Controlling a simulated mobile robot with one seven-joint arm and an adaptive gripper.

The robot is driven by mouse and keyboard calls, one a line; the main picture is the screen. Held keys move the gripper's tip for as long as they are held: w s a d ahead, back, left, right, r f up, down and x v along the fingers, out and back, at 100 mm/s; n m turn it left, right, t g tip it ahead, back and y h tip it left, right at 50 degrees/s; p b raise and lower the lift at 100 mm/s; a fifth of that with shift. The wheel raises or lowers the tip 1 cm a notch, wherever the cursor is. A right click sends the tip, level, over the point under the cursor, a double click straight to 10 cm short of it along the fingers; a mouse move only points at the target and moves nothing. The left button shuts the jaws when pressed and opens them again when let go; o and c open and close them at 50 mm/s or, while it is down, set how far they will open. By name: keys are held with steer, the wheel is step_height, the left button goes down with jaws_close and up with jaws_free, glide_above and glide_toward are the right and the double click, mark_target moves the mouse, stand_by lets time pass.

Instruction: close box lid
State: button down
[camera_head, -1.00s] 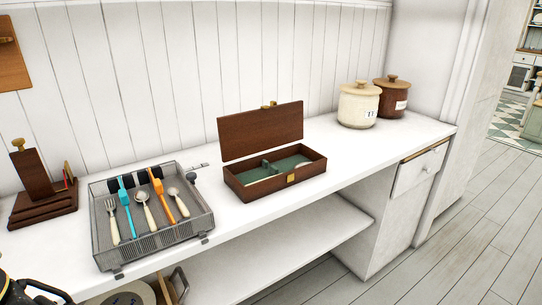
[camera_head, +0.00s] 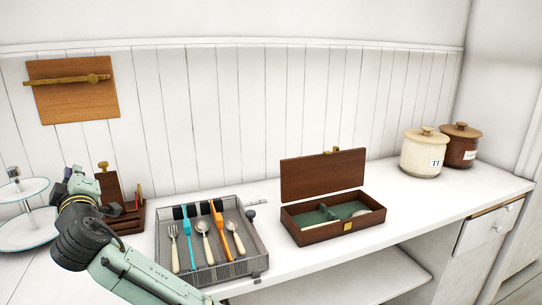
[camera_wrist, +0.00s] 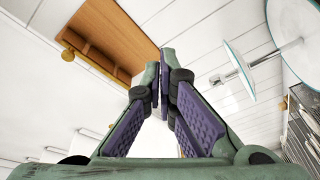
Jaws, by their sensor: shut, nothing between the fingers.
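The wooden box (camera_head: 318,231) stands on the white counter, right of the cutlery tray. Its lid (camera_head: 322,174) is raised upright at the back, and the green-lined inside shows. A small brass latch plate (camera_head: 347,226) is on the front wall. My gripper (camera_wrist: 162,62) shows in the wrist view with its purple-padded fingers together and nothing held between them. In the head view my arm is at the lower left, with the gripper end near the left part of the counter, well away from the box. The box is not in the wrist view.
A grey mesh tray (camera_head: 212,272) of cutlery lies between my arm and the box. A dark wooden stand (camera_head: 110,187) and a tiered stand (camera_head: 22,232) are at the left. Two lidded jars, cream (camera_head: 424,155) and brown (camera_head: 460,148), stand right. Counter around the box is clear.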

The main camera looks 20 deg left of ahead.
mark_target(287, 160)
steer(key=w+d+f+m+t+h, duration=0.1)
steer(key=w+d+f+h, duration=0.15)
steer(key=w, duration=0.25)
steer(key=w+d+f+m+t+h+p, duration=0.1)
steer(key=w+d+t+h, duration=0.1)
steer(key=w+d+h, duration=0.3)
steer(key=w+d+f+m+t+h, duration=0.1)
steer(key=w+d+f+h, duration=0.1)
steer(key=w, duration=0.4)
steer(key=w+d+m+h+p, duration=0.1)
steer(key=w+d+h, duration=0.4)
steer(key=d, duration=0.5)
steer(key=w+d+m+h+p, duration=0.2)
steer(key=w+d, duration=0.4)
steer(key=d, duration=0.5)
steer(key=w+d+m+g+h+p, duration=0.1)
steer(key=w+d+m+h+p, duration=0.1)
steer(key=w+d+h, duration=0.4)
steer(key=shift+w+d+h+p, duration=0.35)
steer(key=shift+d+h+p, duration=0.5)
steer(key=shift+d, duration=1.35)
steer(key=shift+d+f+b, duration=0.15)
steer(key=shift+b, duration=0.3)
